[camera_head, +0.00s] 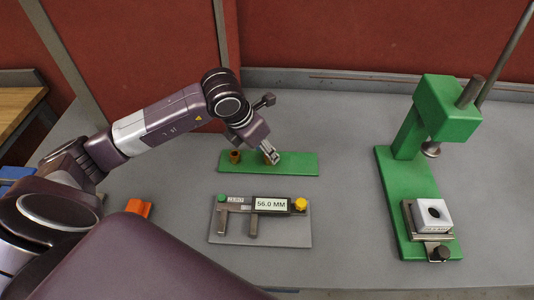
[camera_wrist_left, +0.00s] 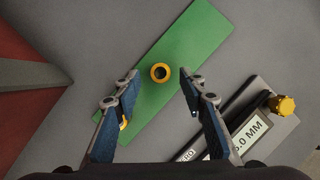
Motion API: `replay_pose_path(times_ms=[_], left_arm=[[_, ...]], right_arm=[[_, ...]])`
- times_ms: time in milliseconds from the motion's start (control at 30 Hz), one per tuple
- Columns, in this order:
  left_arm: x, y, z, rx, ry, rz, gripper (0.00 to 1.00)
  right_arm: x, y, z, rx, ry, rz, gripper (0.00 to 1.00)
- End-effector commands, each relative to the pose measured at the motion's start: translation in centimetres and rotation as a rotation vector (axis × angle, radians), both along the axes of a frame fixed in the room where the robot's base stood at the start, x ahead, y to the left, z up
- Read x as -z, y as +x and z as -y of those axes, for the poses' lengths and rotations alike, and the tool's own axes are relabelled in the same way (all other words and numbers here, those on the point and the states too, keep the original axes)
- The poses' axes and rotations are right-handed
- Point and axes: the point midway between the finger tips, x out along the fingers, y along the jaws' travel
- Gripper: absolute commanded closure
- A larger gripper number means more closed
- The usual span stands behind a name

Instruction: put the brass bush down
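Two brass bushes stand on a green plate (camera_head: 295,163). The left bush (camera_head: 235,156) stands clear in the head view; in the wrist view it is mostly hidden behind a finger, with only an edge (camera_wrist_left: 123,123) showing. The other bush (camera_head: 266,160) is partly hidden by my left gripper (camera_head: 272,155) in the head view. In the left wrist view this bush (camera_wrist_left: 160,73) is seen from above as a ring, between the spread fingers (camera_wrist_left: 158,82) with a gap on both sides. My left gripper is open and empty. My right gripper is not in view.
A caliper fixture (camera_head: 225,238) reading 56.0 MM lies in front of the green plate. A green press (camera_head: 388,180) holding a white block (camera_head: 436,213) stands at the right. An orange part (camera_head: 138,208) lies at the left. Grey table between plate and press is clear.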

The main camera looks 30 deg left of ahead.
Motion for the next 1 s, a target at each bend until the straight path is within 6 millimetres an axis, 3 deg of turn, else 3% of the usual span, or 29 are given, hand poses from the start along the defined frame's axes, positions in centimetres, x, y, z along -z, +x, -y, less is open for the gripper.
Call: replay_pose_path(times_ms=[200,400,600,1000], left_arm=[[-4.6,-1.7,-0.7,0.0,0.001,0.006,0.62],[-7.6,-2.9,-1.1,-0.001,0.001,0.003,0.62],[-8.6,-3.4,-1.2,0.001,0.0,0.001,0.62],[-8.7,-3.4,-1.2,0.0,0.0,-0.001,0.62]], right_arm=[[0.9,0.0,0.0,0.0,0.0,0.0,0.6],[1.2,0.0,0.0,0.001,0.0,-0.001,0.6],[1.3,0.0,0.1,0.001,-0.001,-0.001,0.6],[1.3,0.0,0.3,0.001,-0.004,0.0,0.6]])
